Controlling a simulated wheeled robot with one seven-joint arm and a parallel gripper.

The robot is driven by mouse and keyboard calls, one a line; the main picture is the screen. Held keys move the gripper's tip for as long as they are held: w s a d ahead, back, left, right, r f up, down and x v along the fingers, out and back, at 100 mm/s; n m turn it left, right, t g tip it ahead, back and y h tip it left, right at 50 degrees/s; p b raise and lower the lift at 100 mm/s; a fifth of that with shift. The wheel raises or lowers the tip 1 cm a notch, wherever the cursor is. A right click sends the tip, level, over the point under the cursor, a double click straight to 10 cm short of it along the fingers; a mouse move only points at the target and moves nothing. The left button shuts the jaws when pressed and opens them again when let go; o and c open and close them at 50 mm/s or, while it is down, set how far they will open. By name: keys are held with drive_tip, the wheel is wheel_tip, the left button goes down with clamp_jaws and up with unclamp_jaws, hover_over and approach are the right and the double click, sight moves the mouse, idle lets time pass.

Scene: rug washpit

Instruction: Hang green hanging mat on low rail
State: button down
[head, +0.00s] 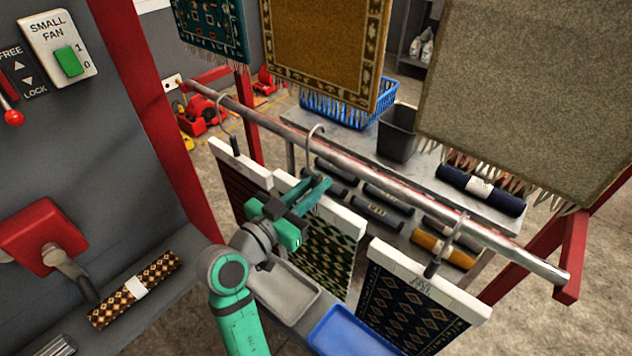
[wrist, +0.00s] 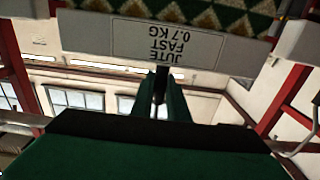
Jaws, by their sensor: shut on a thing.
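The green hanging mat (head: 322,252) has a diamond pattern and a white header bar (head: 345,218). It hangs upright between two other mats. Its metal hook (head: 316,130) curves at the height of the low rail (head: 365,163) and looks to be over it; I cannot tell whether it bears the weight. My gripper (head: 316,190) is shut on the mat's dark stem, just above the header bar. In the wrist view the fingers (wrist: 159,88) close on that stem, below a header label (wrist: 165,40) reading "JUTE FAST 0.7 KG" upside down.
A dark red mat (head: 240,185) hangs close on the left, a navy mat (head: 410,305) on the right. Large rugs (head: 325,50) hang behind. A bench beyond the rail holds rolled rugs (head: 480,190), a blue basket (head: 350,110) and a dark bin (head: 398,132). Red posts (head: 575,245) flank the rail.

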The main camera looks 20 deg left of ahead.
drive_tip(key=shift+w+f, duration=0.1)
drive_tip(key=shift+f, duration=1.3)
drive_tip(key=c, duration=1.6)
unclamp_jaws()
drive_tip(key=shift+c, duration=0.2)
drive_tip(key=shift+d, duration=0.1)
drive_tip(key=shift+f, duration=0.1)
drive_tip(key=v, duration=1)
drive_tip(key=shift+s, duration=0.4)
